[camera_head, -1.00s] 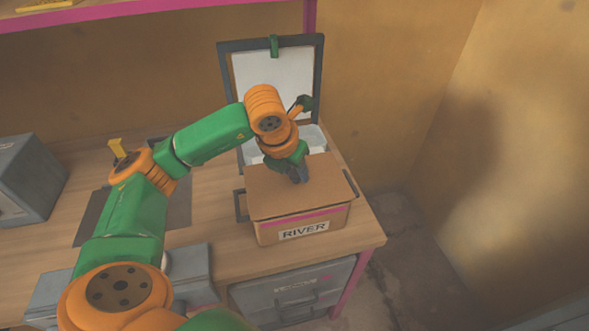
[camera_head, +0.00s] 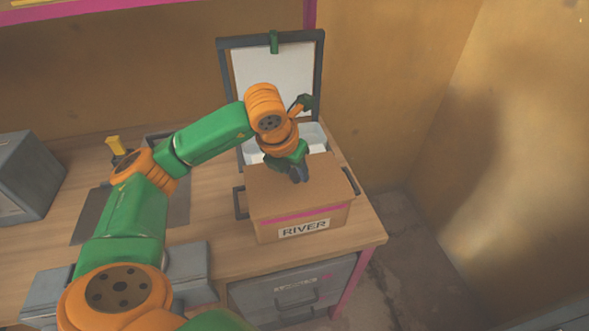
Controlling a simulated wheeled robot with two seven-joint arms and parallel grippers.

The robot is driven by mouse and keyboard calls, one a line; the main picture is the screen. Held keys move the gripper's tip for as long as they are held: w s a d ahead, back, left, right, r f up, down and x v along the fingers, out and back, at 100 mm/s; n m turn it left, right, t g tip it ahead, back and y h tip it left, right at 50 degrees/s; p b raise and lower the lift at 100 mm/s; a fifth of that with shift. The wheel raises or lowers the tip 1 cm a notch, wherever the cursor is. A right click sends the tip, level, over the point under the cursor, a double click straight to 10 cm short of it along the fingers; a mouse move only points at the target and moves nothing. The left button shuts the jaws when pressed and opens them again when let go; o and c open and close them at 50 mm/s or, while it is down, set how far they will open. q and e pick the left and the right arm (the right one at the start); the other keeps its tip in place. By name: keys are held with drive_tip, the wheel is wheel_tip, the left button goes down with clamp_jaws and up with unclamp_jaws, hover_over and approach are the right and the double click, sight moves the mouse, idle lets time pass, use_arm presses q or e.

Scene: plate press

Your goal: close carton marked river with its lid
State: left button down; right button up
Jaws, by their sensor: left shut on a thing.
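The carton marked RIVER (camera_head: 304,229) is a brown box with a pink band and a white label, standing near the table's right front corner. Its flat brown lid (camera_head: 270,190) lies over its top. I cannot tell whether the lid is fully seated. My left gripper (camera_head: 299,175) reaches down onto the middle of the lid and is shut on it; the grip point is partly hidden by the wrist. My right gripper is not in view.
A dark-framed white board (camera_head: 252,68) stands behind the carton, with a pale tray (camera_head: 313,138) in front of it. Dark handles flank the carton. A grey box (camera_head: 25,175) stands at the left. Drawers (camera_head: 295,292) are below the table; open floor lies to its right.

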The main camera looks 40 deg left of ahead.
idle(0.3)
use_arm(q)
unclamp_jaws()
idle(0.3)
drive_tip(key=shift+r, duration=0.1)
wheel_tip(320, 180, up, 7)
drive_tip(key=p, duration=0.5)
drive_tip(key=shift+p, duration=0.35)
clamp_jaws()
drive_tip(key=shift+f, duration=0.2)
idle(1.0)
